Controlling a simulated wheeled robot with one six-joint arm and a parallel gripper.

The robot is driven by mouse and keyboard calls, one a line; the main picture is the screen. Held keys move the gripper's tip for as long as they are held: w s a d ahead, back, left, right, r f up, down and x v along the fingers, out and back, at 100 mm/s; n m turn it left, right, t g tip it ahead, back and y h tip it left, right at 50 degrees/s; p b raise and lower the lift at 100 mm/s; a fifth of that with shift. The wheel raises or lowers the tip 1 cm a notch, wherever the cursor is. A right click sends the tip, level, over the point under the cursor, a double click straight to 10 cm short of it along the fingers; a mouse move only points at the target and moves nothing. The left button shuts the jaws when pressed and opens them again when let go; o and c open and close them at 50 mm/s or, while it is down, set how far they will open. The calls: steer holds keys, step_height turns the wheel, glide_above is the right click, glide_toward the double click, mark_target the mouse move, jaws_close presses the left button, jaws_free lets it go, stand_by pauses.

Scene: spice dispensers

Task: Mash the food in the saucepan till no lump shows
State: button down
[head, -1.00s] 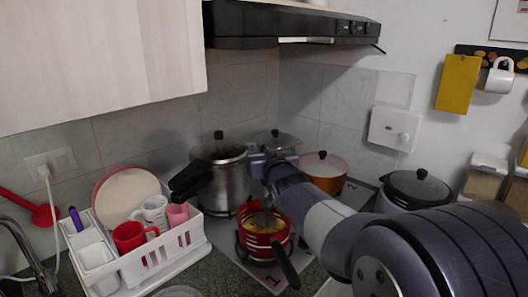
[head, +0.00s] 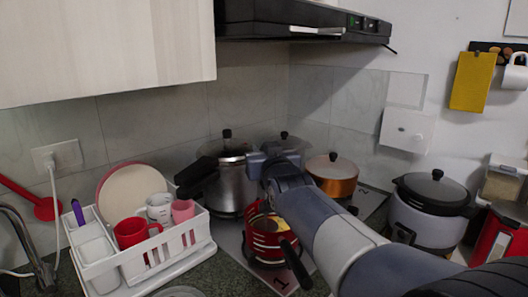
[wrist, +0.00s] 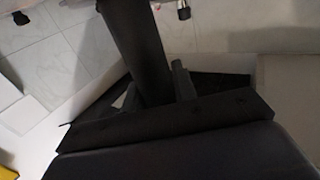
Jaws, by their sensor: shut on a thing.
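A red saucepan (head: 264,246) stands on the hob in the head view, its black handle (head: 296,266) pointing to the lower right. Only a little yellow food (head: 262,224) shows inside; my arm hides much of the pan's opening, so I cannot tell whether lumps remain. My gripper (wrist: 156,86) is shut on a dark upright handle (wrist: 138,45), which seems to be the masher's. In the head view my wrist is above the saucepan. The masher's head is hidden in both views.
A steel pressure cooker (head: 236,187) stands close behind the pan, left of my wrist. An orange pot (head: 333,178) and a rice cooker (head: 430,210) are to the right. A white dish rack (head: 190,240) with cups is at left. The range hood (head: 300,22) hangs above.

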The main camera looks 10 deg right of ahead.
steer(key=shift+f+b, duration=1.75)
steer(key=shift+f, duration=0.3)
steer(key=shift+r, duration=0.15)
step_height(320, 180, up, 4)
steer(key=p, duration=0.3)
steer(key=shift+r, duration=0.2)
